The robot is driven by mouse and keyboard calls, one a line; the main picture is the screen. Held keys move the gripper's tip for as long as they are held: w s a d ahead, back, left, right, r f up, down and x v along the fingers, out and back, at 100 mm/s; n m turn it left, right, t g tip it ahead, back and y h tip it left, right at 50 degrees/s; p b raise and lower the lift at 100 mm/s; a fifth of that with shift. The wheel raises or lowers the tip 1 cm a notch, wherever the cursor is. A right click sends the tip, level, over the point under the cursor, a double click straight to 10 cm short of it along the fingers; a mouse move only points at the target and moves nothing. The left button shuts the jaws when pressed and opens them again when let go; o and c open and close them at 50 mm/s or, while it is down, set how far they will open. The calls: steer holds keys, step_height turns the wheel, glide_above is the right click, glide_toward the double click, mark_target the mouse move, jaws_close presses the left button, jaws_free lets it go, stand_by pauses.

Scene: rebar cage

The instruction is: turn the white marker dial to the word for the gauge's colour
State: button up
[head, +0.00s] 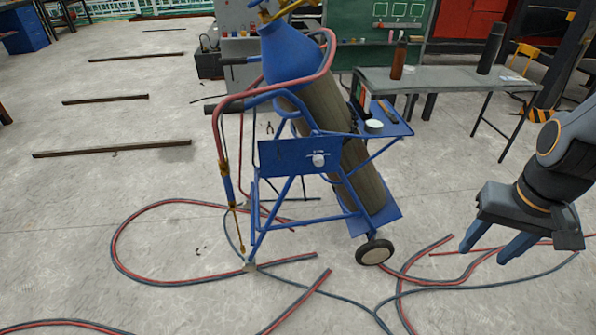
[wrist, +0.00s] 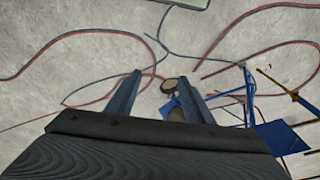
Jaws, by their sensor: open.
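The white dial (head: 318,160) sits on a blue panel (head: 285,156) on the front of a blue cylinder cart. Faint marks show near the dial, but the words and the dial's pointing are too small to read. Brass fittings (head: 268,12) top the blue-shouldered cylinder at the upper edge; I cannot make out a gauge face or its colour. My gripper (head: 487,248) hangs right of the cart, well apart from the dial, with its blue fingers pointing down. In the wrist view its fingers (wrist: 160,80) are spread, with nothing held between them.
Red and dark hoses (head: 180,202) loop over the concrete floor around the cart. A cart wheel (head: 374,252) stands between the dial and my gripper's side. A tray with a tape-like roll (head: 374,126) juts right. A table (head: 450,82) with bottles stands behind. Steel bars lie left.

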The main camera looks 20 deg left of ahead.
mark_target(319, 163)
steer(key=w+a+f+n+t+y+b, duration=0.1)
steer(key=w+a+f+t+b, duration=0.1)
steer(key=w+a+f, duration=0.35)
steer(key=w+a+f+n+t+y+b, duration=0.1)
steer(key=w+a+f+t, duration=0.15)
steer(key=w+a, duration=0.55)
steer(key=w+a+f+n+t+y+b, duration=0.1)
steer(key=w+a+f+t+b, duration=0.15)
steer(key=w+a, duration=0.4)
steer(key=w+a+f+n+t+y+b, duration=0.1)
steer(key=a+f+n+t+y+b, duration=0.15)
steer(key=a, duration=0.65)
steer(key=w+a+f+n+t+y+b, duration=0.1)
steer(key=a+f+t+y+b, duration=0.2)
steer(key=a, duration=0.7)
steer(key=shift+m+t+y, duration=0.25)
steer(key=shift+t+y, duration=0.2)
steer(key=shift+t, duration=0.2)
steer(key=p+x, duration=0.1)
steer(key=x, duration=0.6)
steer(key=c, duration=1)
